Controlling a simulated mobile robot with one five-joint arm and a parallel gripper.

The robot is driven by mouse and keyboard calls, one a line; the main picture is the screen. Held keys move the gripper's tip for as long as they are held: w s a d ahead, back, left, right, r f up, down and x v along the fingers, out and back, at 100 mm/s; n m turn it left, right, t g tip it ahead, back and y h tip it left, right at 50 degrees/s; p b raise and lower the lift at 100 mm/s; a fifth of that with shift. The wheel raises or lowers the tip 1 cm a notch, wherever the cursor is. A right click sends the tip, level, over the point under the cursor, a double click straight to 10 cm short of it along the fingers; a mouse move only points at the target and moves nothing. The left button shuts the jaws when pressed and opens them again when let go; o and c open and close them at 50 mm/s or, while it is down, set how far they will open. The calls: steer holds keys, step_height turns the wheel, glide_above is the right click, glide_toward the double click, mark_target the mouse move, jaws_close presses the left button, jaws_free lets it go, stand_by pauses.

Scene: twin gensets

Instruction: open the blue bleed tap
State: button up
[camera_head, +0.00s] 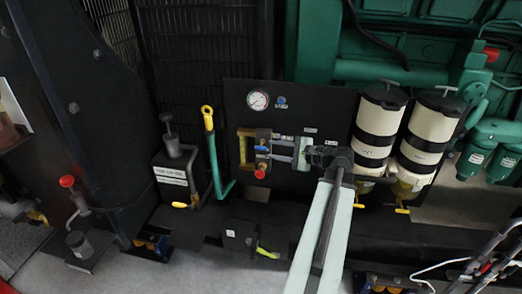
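My gripper (271,149) comes in from the right. Its two grey fingers point left, one above the other, with a gap between them.
A pressure gauge (258,100) and a blue knob (281,102) are above. Two white filter canisters (375,130) stand right. A yellow-tipped lever (209,125) rises left.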

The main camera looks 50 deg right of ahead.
mark_target(265, 148)
steer(key=b+x, duration=0.1)
steer(key=x, duration=0.5)
steer(key=shift+w+f, duration=0.15)
steer(key=shift+w, duration=0.1)
